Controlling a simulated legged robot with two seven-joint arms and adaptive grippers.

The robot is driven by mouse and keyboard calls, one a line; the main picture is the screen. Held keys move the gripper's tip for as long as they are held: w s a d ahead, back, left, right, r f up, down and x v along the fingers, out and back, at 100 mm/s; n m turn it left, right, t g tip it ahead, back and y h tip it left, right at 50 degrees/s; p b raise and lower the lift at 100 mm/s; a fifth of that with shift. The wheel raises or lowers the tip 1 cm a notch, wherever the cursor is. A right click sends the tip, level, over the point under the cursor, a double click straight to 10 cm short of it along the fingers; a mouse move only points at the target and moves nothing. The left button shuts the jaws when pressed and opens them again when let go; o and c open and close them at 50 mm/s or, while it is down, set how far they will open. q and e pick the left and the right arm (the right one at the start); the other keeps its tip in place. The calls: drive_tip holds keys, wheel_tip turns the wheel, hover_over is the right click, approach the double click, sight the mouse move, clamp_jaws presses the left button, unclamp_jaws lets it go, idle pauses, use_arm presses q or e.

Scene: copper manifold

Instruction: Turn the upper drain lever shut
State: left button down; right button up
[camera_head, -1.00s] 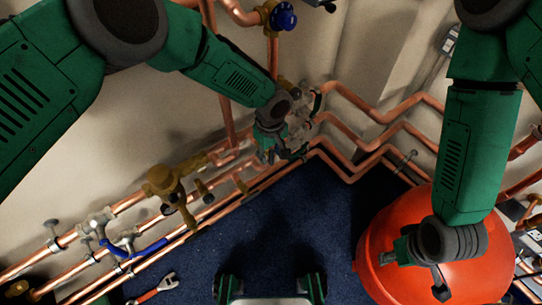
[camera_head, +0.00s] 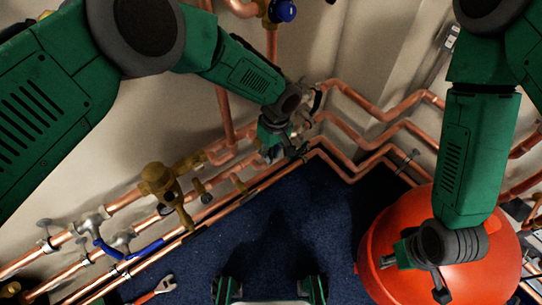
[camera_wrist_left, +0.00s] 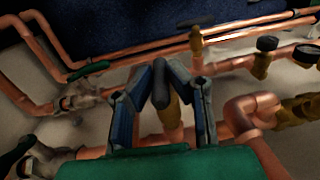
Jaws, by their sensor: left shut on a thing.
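My left gripper (camera_head: 290,150) is down among the copper pipes in the wall corner. In the left wrist view its fingers (camera_wrist_left: 160,75) come together at the tips, with a brass-coloured part (camera_wrist_left: 171,112) between them. What exactly they clasp is partly hidden. One green lever (camera_wrist_left: 90,69) sits on a valve to the left of the fingers, close to the floor. Another green lever (camera_wrist_left: 14,156) shows at the lower left edge. Neither is between the fingers. I cannot tell which is the upper drain lever. My right gripper (camera_head: 388,262) hangs over the red tank; its jaw opening is unclear.
Copper pipes (camera_head: 370,150) run along both walls. A brass valve (camera_head: 160,180) and blue levers (camera_head: 146,250) stand on the left run. The red tank (camera_head: 490,270) fills the lower right. A wrench (camera_head: 160,287) lies at lower left.

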use_arm(q)
drive_tip(key=shift+w+r, duration=0.1)
drive_tip(key=shift+w, duration=0.1)
drive_tip(key=c, duration=1.6)
unclamp_jaws()
drive_tip(key=r, duration=0.5)
drive_tip(key=d+r, duration=0.1)
drive_tip(key=r, duration=0.1)
drive_tip(key=shift+w+r, duration=0.15)
drive_tip(key=shift+w, duration=0.1)
drive_tip(key=shift+a, duration=0.1)
